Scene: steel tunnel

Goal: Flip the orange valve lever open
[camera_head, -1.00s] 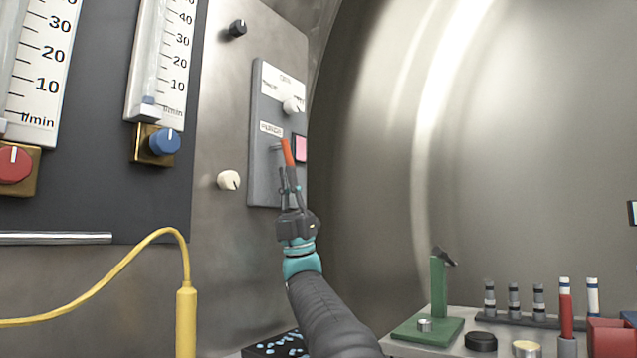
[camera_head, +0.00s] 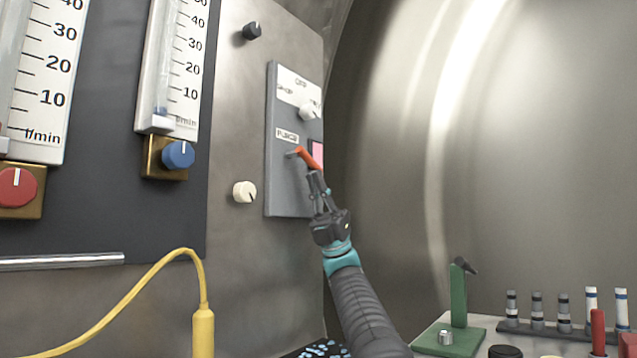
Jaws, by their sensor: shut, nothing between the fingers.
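The orange valve lever (camera_head: 309,159) is on the grey panel on the steel wall, just below a small label reading "PURGE" (camera_head: 287,136). It slants from its grey pivot at upper left down to the right. My gripper (camera_head: 316,176) is shut with nothing in it. Its fingertips are at the lower right end of the lever and overlap it in the picture. I cannot tell whether they touch it. The fingertips partly hide the lever's lower end.
The grey panel (camera_head: 284,190) also carries a white knob (camera_head: 308,112) and a pink square (camera_head: 318,152). A cream knob (camera_head: 244,192) is to its left. A yellow cable (camera_head: 150,291) hangs at lower left. A green stand (camera_head: 459,296) is at lower right.

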